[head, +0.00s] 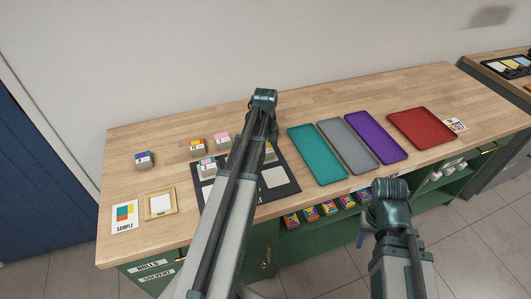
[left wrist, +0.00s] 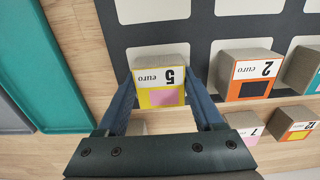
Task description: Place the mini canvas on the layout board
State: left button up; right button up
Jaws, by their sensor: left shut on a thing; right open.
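The layout board (head: 288,187) is a dark sheet with pale squares on the wooden bench; it also fills the top of the left wrist view (left wrist: 200,28). My left gripper (left wrist: 165,98) is shut on a mini canvas block (left wrist: 160,92) with a yellow and pink face marked 5 euro. It is at the board's edge; I cannot tell whether it touches. In the head view my left arm hides most of it. Other canvas blocks, such as the orange one marked 2 (left wrist: 252,76), stand beside it. My right gripper (head: 362,238) is partly seen at the bench front, open and empty.
Teal (head: 316,154), grey (head: 347,146), purple (head: 375,138) and red (head: 422,128) trays lie right of the board. A sample card (head: 124,217) and a small frame (head: 160,204) lie at left. Loose blocks stand behind the board. The bench's back strip is clear.

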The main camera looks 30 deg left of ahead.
pick_arm(q)
jog(key=o, duration=1)
jog(key=shift+f, duration=0.15)
jog(key=o, duration=0.5)
notch_tip(320, 180, up, 12)
jog(key=p, duration=1.2)
jog(key=shift+r, duration=0.25)
